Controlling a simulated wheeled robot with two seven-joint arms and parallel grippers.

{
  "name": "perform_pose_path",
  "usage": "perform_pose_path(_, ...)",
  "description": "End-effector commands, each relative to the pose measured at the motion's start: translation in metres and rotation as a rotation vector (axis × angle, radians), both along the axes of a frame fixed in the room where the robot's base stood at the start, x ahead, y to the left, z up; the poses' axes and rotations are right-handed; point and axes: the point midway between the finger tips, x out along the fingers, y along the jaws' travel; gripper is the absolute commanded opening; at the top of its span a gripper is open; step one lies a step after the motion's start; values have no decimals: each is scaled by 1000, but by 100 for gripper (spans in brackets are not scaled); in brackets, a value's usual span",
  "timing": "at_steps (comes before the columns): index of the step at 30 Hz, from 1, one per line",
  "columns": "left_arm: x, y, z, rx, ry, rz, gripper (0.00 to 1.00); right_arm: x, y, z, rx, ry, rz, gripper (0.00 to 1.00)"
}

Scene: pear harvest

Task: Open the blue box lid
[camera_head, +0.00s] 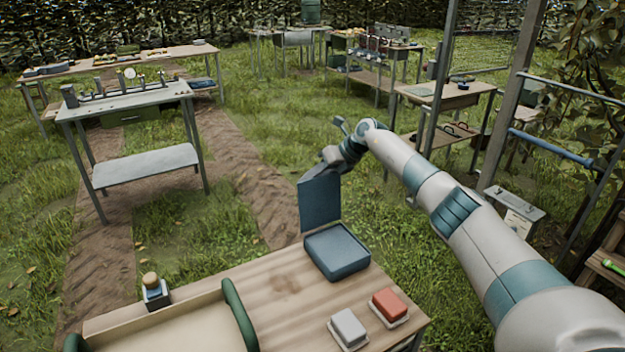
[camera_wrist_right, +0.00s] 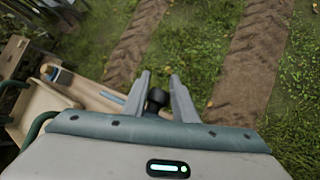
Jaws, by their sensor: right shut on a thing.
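The blue box (camera_head: 337,255) sits near the far edge of the wooden table. Its flat blue lid (camera_head: 320,202) stands steeply upright at the box's far left side, well off the box top. My right gripper (camera_head: 331,156) is at the lid's upper edge; its fingertips are small and partly hidden in the head view. In the right wrist view, the two fingers of my right gripper (camera_wrist_right: 157,88) close around a dark knob (camera_wrist_right: 156,98). Whether the knob belongs to the lid is hard to see. My left gripper is not in view.
A red block (camera_head: 389,303) and a grey-white block (camera_head: 348,327) lie on the wooden table (camera_head: 275,290) in front of the box. A tray with green handles (camera_head: 240,315) is at the left, beside a small round-topped item (camera_head: 151,284). Grass lies beyond the table.

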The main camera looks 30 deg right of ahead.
Motion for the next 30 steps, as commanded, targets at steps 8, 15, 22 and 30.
perform_pose_path(8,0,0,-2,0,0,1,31,-5,0,-17,-9,26,2,0)
perform_pose_path(15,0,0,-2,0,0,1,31,-5,0,-17,-9,26,3,0)
perform_pose_path(22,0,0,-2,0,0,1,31,-6,0,-17,-9,26,3,0)
perform_pose_path(30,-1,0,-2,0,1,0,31,-6,0,-17,-9,26,3,42)
